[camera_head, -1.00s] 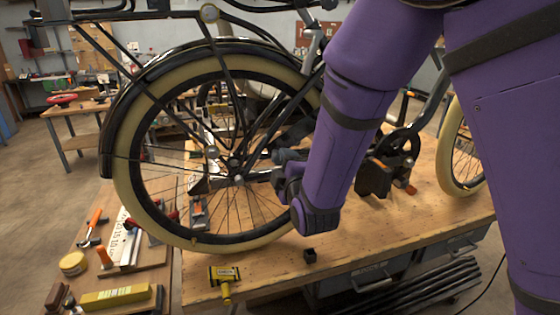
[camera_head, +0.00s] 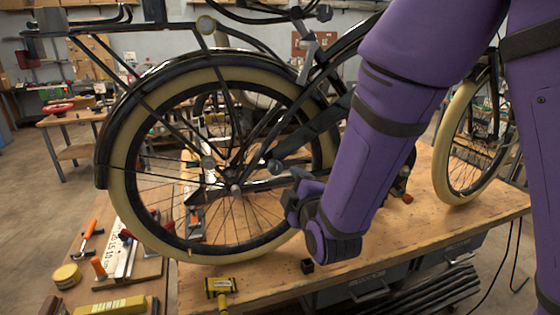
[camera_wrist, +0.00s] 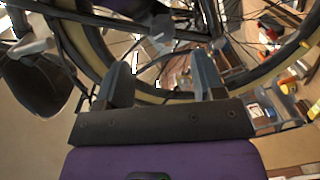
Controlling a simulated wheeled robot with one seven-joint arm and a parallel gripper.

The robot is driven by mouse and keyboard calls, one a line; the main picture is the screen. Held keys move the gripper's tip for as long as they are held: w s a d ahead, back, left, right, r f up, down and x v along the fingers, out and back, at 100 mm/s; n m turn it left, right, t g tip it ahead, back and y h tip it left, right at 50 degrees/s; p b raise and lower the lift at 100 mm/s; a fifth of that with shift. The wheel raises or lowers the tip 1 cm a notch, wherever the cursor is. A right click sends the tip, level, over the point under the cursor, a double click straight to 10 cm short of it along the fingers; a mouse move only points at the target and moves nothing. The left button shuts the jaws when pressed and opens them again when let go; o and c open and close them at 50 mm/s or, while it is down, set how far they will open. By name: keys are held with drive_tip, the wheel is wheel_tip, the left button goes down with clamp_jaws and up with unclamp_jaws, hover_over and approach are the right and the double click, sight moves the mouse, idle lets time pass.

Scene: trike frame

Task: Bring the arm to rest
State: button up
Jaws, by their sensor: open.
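My purple arm reaches in from the right in the head view, its wrist low in front of the trike's rear wheel (camera_head: 120,185). In the wrist view my gripper (camera_wrist: 160,80) is open, its two grey fingers apart with nothing between them. Past the fingers are the wheel's cream tyre (camera_wrist: 90,45), spokes and hub. In the head view the fingers are mostly hidden behind my wrist, so I cannot tell whether they touch the wheel.
The trike stands on a wooden bench (camera_head: 420,215). A yellow-headed mallet (camera_head: 221,287) and a small black block (camera_head: 307,266) lie near its front edge. A side table at left holds a hammer (camera_head: 90,235) and a yellow tin (camera_head: 67,276). Open floor lies at far left.

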drive_tip(key=s+d+r+m+g+h, duration=0.1)
drive_tip(key=s+d+r+m+g, duration=0.15)
drive_tip(key=d+r+m, duration=0.35)
drive_tip(key=s+d+r+m+g+h, duration=0.1)
drive_tip(key=s+d+r+m+g, duration=0.2)
drive_tip(key=d, duration=0.4)
drive_tip(key=s+d+r+m+g+h, duration=0.1)
drive_tip(key=s+d+r+m+g, duration=0.1)
drive_tip(key=s+d, duration=0.4)
drive_tip(key=s+d+r+m+g+h, duration=0.1)
drive_tip(key=s+d+m+g, duration=0.3)
drive_tip(key=s, duration=0.8)
drive_tip(key=shift+s+d+r+m+h, duration=0.35)
drive_tip(key=shift+d+r+m, duration=0.5)
drive_tip(key=shift+d+m, duration=0.3)
